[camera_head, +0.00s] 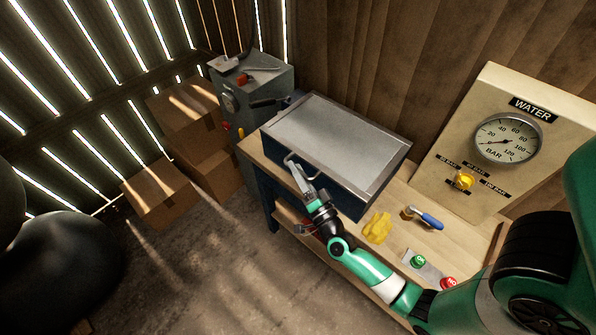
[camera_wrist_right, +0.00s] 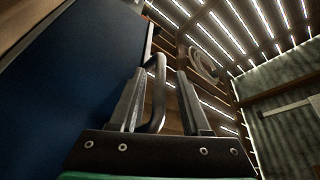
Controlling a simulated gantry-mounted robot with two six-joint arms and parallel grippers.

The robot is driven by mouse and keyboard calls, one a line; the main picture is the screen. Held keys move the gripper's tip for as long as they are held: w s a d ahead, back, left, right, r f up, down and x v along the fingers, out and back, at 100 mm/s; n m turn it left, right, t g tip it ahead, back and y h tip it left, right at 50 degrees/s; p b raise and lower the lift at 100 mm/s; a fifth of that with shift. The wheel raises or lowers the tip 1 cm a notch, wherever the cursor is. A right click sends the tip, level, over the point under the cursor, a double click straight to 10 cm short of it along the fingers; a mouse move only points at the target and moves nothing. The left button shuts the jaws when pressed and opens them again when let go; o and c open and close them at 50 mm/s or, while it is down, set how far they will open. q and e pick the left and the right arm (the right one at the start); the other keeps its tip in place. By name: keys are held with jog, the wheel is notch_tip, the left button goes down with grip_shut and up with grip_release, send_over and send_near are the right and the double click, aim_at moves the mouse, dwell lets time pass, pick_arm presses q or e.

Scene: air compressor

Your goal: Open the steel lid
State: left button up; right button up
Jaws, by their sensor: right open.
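The steel lid (camera_head: 338,135) lies flat and closed on top of a dark blue box on the workbench. A bent metal handle (camera_head: 300,163) sticks out from the lid's front side. It also shows in the right wrist view (camera_wrist_right: 158,95). My right gripper (camera_head: 298,174) is at the handle, in front of the box. In the right wrist view my right gripper (camera_wrist_right: 160,100) is open, with the handle between its two fingers and gaps visible beside it. The blue box side (camera_wrist_right: 75,75) stands close to the left finger. My left gripper is not in view.
The workbench (camera_head: 398,205) holds a yellow object (camera_head: 377,227), a blue-handled valve (camera_head: 426,217) and a panel with green and red buttons (camera_head: 432,269). A water gauge panel (camera_head: 505,140) stands at the right. A grey cabinet (camera_head: 254,95) and cardboard boxes (camera_head: 158,194) are at the left.

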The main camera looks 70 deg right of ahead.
grip_shut()
dwell(1.4)
